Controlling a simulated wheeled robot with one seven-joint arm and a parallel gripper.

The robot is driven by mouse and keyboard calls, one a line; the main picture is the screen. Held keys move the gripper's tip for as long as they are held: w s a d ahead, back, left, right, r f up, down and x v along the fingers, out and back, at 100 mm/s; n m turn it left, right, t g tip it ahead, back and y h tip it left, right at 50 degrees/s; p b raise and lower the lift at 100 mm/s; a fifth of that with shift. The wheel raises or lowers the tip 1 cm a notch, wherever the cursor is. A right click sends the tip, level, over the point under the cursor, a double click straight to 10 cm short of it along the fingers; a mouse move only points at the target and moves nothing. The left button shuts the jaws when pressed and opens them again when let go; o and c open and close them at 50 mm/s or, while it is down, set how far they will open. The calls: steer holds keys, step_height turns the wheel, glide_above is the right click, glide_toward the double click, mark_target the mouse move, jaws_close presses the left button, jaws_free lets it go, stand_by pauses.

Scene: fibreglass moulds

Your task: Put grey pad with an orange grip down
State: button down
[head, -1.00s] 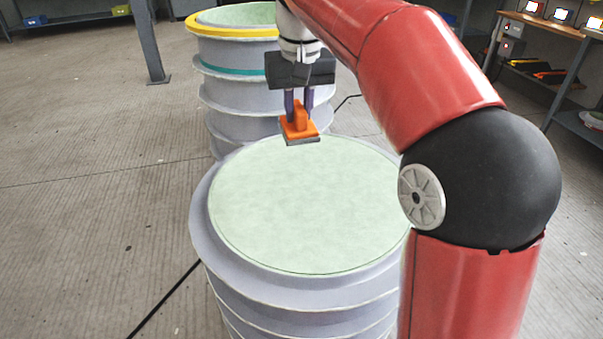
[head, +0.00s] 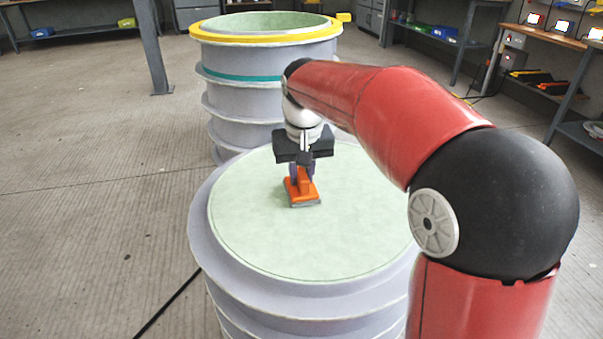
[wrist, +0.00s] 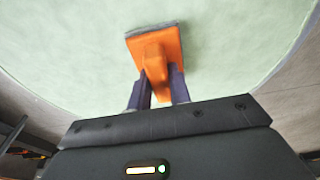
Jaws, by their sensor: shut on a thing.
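A second mould with a yellow rim (head: 265,36) and open top stands behind the near one. A bench (head: 540,38) with equipment is at the back right. A grey post (head: 150,45) stands at the back left. Much of the green top is bare.

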steer(key=c, duration=1.7)
jaws_free()
steer(key=shift+f, duration=0.15)
steer(key=o, duration=0.4)
